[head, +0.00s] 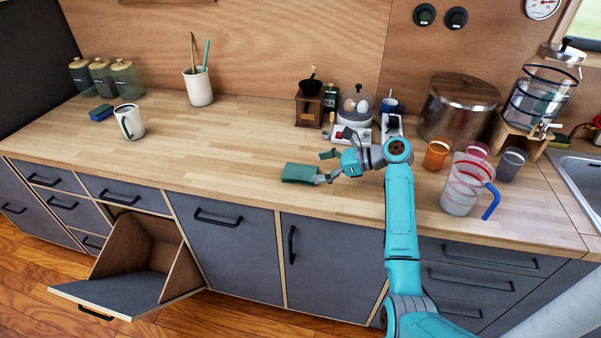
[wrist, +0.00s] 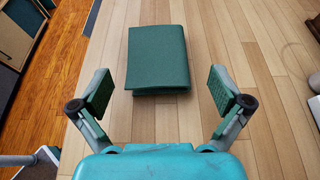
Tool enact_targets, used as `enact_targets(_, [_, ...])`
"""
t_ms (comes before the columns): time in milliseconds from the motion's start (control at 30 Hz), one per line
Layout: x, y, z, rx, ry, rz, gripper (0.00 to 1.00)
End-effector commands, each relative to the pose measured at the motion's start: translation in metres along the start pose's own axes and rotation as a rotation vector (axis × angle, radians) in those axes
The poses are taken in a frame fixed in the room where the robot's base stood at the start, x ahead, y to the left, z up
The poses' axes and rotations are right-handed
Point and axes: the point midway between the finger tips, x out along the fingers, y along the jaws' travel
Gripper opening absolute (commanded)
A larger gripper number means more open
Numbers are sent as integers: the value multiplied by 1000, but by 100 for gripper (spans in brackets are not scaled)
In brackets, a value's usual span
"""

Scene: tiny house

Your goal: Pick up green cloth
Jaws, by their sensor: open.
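The green cloth (head: 300,173) lies folded flat on the wooden countertop, near the middle of the counter. In the wrist view the green cloth (wrist: 157,58) lies straight ahead, as a folded rectangle. My gripper (head: 326,167) is at the cloth's right side in the head view. In the wrist view my gripper (wrist: 157,90) is open, with one finger on each side of the cloth's near edge. Both fingers are apart from the cloth, and nothing is held.
A wooden grinder (head: 309,108) and an egg cooker (head: 356,104) stand behind. An orange cup (head: 437,154) and a measuring jug (head: 464,186) stand right of my arm. A white mug (head: 130,122) is at left. A drawer (head: 135,275) hangs open below. The counter left of the cloth is clear.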

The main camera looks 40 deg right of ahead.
Motion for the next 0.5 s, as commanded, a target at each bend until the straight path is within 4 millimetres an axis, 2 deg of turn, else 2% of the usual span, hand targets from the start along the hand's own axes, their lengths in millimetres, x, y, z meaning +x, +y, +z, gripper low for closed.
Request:
enact_targets(167, [15,2,0,0,0,1,100])
enact_targets(400, [47,3,-1,-1,0,2,100])
enact_targets(500, [51,3,-1,-1,0,-1,100])
